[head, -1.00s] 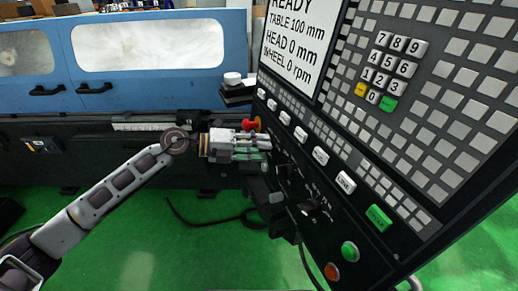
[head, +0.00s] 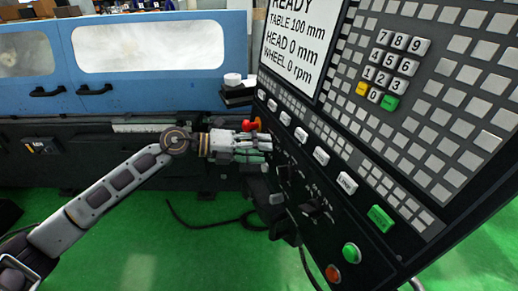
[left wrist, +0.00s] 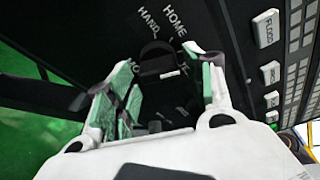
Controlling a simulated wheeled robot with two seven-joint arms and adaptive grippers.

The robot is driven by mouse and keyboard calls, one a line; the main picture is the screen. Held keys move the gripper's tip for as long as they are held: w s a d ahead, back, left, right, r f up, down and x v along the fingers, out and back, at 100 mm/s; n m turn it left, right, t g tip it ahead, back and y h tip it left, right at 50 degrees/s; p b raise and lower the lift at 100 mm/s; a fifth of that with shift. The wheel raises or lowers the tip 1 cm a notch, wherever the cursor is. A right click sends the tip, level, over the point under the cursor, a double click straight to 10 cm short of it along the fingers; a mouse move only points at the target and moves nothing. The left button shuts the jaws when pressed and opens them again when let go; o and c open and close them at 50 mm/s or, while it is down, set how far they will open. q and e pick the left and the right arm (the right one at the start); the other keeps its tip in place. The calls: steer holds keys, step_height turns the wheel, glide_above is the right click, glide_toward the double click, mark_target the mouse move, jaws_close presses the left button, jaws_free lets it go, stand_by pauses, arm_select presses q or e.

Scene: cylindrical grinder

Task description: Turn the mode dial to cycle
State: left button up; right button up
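The mode dial (left wrist: 158,62) is a black knob on the dark panel in the left wrist view. The words HOME and HAND stand around it, with other lettering partly hidden by the fingers. A short white mark shows near its lower edge. My left gripper (left wrist: 163,88) is open, its green-padded fingers on either side of the view of the dial; I cannot tell whether they touch it. In the head view the left gripper (head: 269,144) is close to the left edge of the panel, beside a black knob (head: 286,172).
The slanted control panel (head: 300,142) carries a screen, keypad and several white keys. A second black knob (head: 315,207), a green button (head: 351,253) and an orange-red button (head: 332,273) sit lower. A red knob (head: 257,123) is just behind the gripper.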

arm_select(q)
steer(key=shift+a, duration=0.1)
stand_by(0.3)
steer(key=v, duration=1.2)
stand_by(0.3)
steer(key=shift+w+r, duration=0.1)
